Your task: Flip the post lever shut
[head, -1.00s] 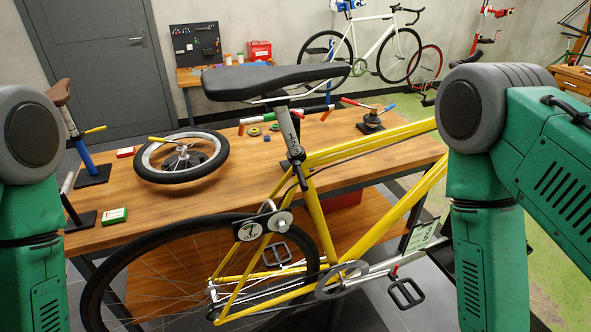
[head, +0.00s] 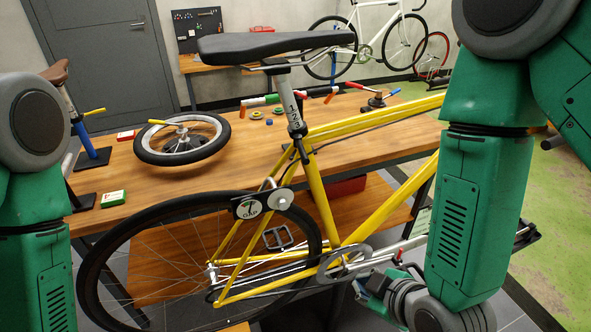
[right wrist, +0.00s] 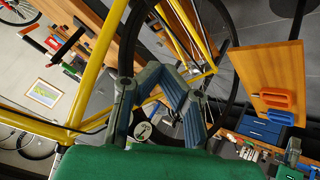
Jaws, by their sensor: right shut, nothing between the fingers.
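A blue post (head: 87,140) with a brown saddle (head: 56,71) on top stands tilted on a black base at the left end of the bench. Its yellow lever (head: 95,112) sticks out to the right from the post. My right gripper (head: 369,284) is low beside the yellow bike's crank, far from the post, and partly hidden by my arm. In the right wrist view my right gripper (right wrist: 166,72) is shut and empty in front of the yellow frame. My left arm is at the left edge; its gripper is out of view.
A yellow bike (head: 315,190) with a black saddle (head: 277,45) stands before the wooden bench (head: 215,180). On the bench lie a wheel (head: 182,138) with a yellow lever, a green box (head: 113,198) and a red box (head: 126,135). A grey door (head: 95,50) is behind.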

